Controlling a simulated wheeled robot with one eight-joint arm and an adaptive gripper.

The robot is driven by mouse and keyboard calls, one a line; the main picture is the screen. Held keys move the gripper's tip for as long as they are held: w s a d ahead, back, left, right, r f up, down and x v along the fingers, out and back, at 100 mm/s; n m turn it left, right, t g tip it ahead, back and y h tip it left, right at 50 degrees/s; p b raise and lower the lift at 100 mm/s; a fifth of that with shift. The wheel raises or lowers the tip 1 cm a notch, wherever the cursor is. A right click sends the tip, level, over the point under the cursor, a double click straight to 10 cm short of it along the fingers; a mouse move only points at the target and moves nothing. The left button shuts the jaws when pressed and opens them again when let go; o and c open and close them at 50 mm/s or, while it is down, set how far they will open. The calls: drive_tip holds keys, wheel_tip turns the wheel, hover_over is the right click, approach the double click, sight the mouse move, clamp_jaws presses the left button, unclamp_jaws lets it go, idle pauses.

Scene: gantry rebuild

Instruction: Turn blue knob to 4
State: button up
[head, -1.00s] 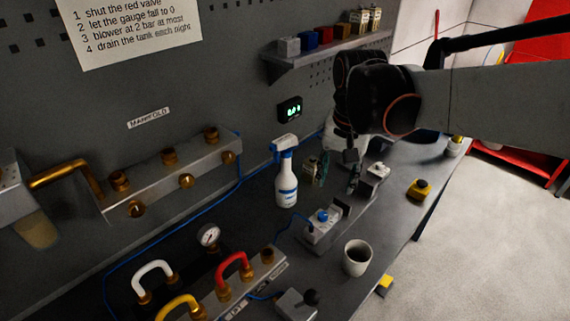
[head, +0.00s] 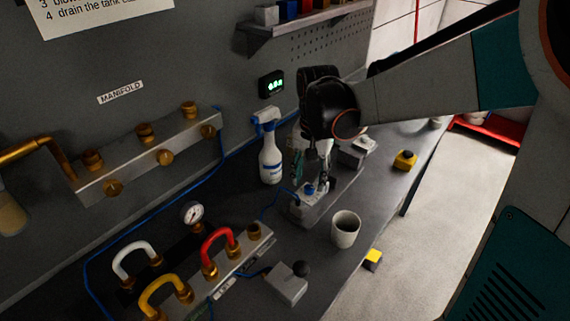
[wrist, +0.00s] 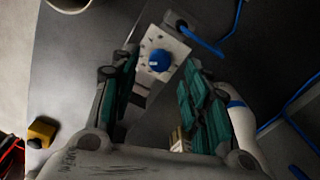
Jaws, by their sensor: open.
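The blue knob (wrist: 158,60) sits on a pale plate (wrist: 168,45) in the wrist view, between and beyond my open fingers. In the head view the knob (head: 309,189) shows on its grey block (head: 305,205) on the bench, close below my fingertips. My gripper (head: 318,165) points down over it; in the wrist view its fingers (wrist: 158,80) are spread on either side, with no clear contact. The scale marks around the knob are too small to read.
A white cup (head: 346,230) stands just in front of the knob block. A spray bottle (head: 270,150) stands behind it to the left. A blue cable (wrist: 205,42) leaves the plate. A lever box (head: 286,284) and hose manifold (head: 230,262) lie nearer.

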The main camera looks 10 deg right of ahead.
sight(309, 187)
drive_tip(key=shift+f+b, duration=0.4)
drive_tip(key=shift+f, duration=1.2)
clamp_jaws()
drive_tip(key=shift+n+p, duration=0.7)
drive_tip(key=shift+n, duration=2.1)
